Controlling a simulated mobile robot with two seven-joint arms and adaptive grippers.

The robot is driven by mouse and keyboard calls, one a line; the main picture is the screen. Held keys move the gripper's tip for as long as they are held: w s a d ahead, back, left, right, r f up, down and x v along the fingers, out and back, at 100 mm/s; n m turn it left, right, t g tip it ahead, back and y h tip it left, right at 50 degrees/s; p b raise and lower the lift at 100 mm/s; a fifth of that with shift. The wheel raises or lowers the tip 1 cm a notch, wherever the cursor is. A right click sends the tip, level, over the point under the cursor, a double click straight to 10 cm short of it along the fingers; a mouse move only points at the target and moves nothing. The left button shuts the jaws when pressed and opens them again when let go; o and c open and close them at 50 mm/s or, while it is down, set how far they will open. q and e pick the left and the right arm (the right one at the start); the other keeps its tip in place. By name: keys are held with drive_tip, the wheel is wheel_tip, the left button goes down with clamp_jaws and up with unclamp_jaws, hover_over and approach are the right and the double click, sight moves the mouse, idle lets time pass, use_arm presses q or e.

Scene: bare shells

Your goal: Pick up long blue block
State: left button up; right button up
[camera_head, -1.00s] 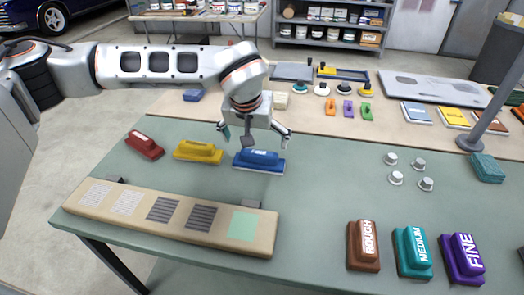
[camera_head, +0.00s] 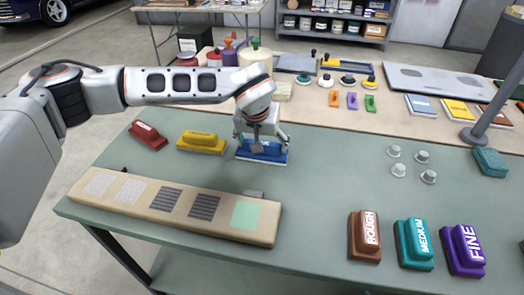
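The long blue block (camera_head: 250,156), a sanding-block shape with a wider base, lies on the green table (camera_head: 330,200). My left gripper (camera_head: 262,146) is down over it, with fingers at both sides of its raised upper part. The fingers hide part of the block, and I cannot tell whether they press on it. A yellow block (camera_head: 201,143) and a red block (camera_head: 147,135) lie to its left. My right gripper is not in view.
A beige board with sanding patches (camera_head: 150,212) lies in front of the blue block. Brown (camera_head: 364,237), teal (camera_head: 414,245) and purple (camera_head: 463,250) blocks stand at front right. Several small grey knobs (camera_head: 398,170) stand right of centre. A grey post (camera_head: 497,85) rises at right.

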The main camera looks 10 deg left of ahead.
use_arm(q)
drive_tip(key=c, duration=0.3)
wheel_tip(320, 180, up, 20)
drive_tip(key=shift+p, duration=0.5)
